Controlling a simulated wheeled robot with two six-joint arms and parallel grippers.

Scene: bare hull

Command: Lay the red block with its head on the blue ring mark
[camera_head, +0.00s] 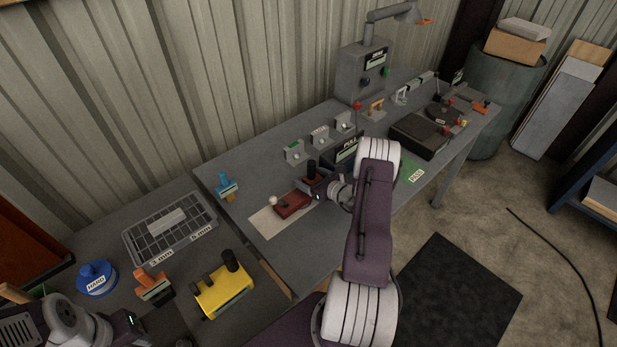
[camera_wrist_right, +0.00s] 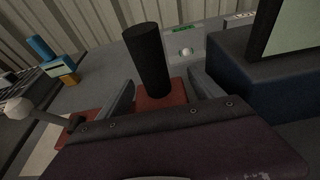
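The red block (camera_head: 291,206) lies on a pale sheet (camera_head: 262,222) on the workbench. A white ball on a stem (camera_head: 273,200) is at its left end, and a black upright post (camera_head: 312,170) stands near its right end. My right gripper (camera_head: 314,187) is low at the post end. In the right wrist view its two fingers (camera_wrist_right: 160,92) stand apart either side of the black post (camera_wrist_right: 147,60), with gaps showing. The red block also shows there (camera_wrist_right: 160,102), partly hidden by the gripper body. My left gripper (camera_head: 130,322) is at the lower left, its fingers not clear. I cannot make out a blue ring mark.
A blue clamp-like piece (camera_head: 226,186) stands left of the sheet. A wire tray (camera_head: 170,230), a yellow block (camera_head: 224,291) and a blue puck (camera_head: 97,278) are on the left bench. Small switch boxes (camera_head: 320,137) line the back. My right arm hides part of the bench.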

